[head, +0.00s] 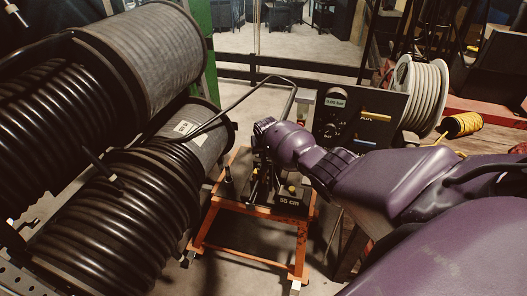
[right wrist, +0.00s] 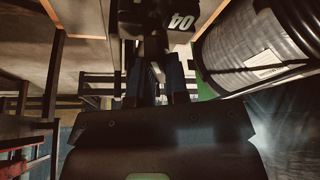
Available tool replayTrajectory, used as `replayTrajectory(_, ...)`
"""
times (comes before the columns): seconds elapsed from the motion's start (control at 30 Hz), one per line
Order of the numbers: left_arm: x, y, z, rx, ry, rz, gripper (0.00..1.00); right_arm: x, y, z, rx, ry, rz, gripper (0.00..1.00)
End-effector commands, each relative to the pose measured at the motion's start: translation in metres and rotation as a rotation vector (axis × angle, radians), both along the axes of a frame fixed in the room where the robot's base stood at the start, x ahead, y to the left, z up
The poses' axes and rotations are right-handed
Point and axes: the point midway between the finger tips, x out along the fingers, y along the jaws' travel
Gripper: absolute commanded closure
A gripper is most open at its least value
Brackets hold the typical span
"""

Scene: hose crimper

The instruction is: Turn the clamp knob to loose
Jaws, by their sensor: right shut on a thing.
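My right arm reaches in from the right in the head view. Its gripper (head: 257,172) is low over the orange-framed stand (head: 238,256), at the dark clamp device (head: 283,201) marked "55 cm". My own wrist covers much of the device. In the right wrist view the two dark fingers of the right gripper (right wrist: 155,62) are closed around a dark part below a block marked "04" (right wrist: 182,22). This part appears to be the clamp knob, but it is mostly hidden and its setting cannot be read. My left gripper is not in view.
Large hose reels (head: 150,50) fill the left side; another reel shows in the right wrist view (right wrist: 255,50). A black panel with a gauge (head: 360,118) stands behind the stand. A pale cable spool (head: 420,92) and yellow coil (head: 461,125) are at right.

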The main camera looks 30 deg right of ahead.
Motion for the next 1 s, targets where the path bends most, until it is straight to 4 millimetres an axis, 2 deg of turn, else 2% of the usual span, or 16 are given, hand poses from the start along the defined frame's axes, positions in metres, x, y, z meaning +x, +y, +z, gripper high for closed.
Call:
replayTrajectory(0.23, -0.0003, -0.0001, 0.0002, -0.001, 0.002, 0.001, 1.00, -0.0013, 0.0008, -0.0017, 0.002, 0.004, 0.067, 1.00)
replayTrajectory(0.7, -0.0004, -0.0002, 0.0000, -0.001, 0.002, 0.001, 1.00, -0.0014, 0.0006, -0.0020, 0.001, 0.005, 0.081, 1.00)
replayTrajectory(0.73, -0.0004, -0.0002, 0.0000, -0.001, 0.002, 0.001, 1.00, -0.0014, 0.0006, -0.0020, 0.001, 0.005, 0.081, 0.84)
replayTrajectory(0.87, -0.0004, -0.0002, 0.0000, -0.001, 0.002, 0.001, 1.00, -0.0012, 0.0005, -0.0015, 0.001, 0.004, 0.080, 0.64)
replayTrajectory(0.9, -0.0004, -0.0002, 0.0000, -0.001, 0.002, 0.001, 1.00, -0.0010, 0.0004, -0.0013, 0.001, 0.004, 0.080, 0.60)
replayTrajectory(1.0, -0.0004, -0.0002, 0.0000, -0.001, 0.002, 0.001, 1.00, -0.0008, 0.0001, -0.0010, 0.001, 0.003, 0.080, 0.60)
